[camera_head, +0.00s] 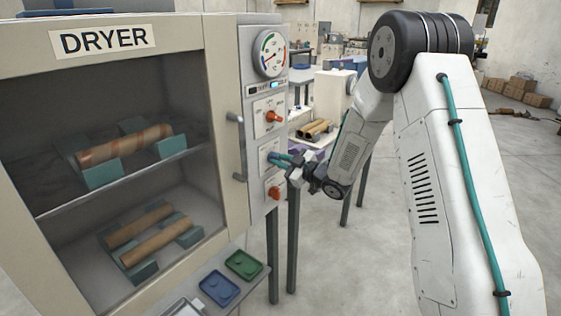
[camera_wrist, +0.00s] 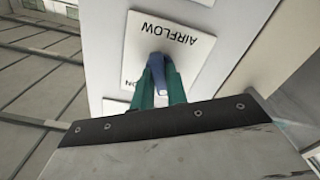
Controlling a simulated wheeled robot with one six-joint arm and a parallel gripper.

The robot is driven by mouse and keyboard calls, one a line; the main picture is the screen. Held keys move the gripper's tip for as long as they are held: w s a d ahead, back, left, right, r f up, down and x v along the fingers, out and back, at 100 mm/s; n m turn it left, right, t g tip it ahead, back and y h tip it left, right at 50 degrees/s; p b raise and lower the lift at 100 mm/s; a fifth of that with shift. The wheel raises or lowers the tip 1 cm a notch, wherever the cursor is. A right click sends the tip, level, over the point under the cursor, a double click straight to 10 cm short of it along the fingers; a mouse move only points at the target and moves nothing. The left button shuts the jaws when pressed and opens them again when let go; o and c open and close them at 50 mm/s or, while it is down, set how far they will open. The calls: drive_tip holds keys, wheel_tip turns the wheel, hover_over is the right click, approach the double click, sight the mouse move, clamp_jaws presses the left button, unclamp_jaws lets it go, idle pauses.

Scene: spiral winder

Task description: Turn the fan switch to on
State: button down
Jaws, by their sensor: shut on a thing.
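The fan switch is a blue knob (camera_wrist: 157,76) on a white plate marked AIRFLOW (camera_wrist: 185,50) on the dryer's side panel. The wrist view shows the plate upside down. Part of an ON mark shows left of the knob. My gripper (camera_wrist: 158,68) has its green fingers on both sides of the knob and is shut on it. In the head view my gripper (camera_head: 283,158) reaches the middle plate of the panel from the right, and the fingers mostly hide the knob there.
Orange knobs sit above (camera_head: 273,117) and below (camera_head: 273,192) my gripper, under a round gauge (camera_head: 270,54). The dryer's door handle (camera_head: 237,147) stands out to the left. The dryer (camera_head: 120,15) holds brown tubes on two levels. A shelf with blue and green trays (camera_head: 244,265) lies below.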

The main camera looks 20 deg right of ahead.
drive_tip(key=m, duration=1.3)
drive_tip(key=shift+m, duration=0.4)
idle(0.3)
drive_tip(key=c, duration=1.4)
unclamp_jaws()
drive_tip(key=shift+d, duration=0.1)
drive_tip(key=v, duration=0.7)
drive_tip(key=shift+s+d, duration=0.2)
drive_tip(key=shift+s, duration=0.1)
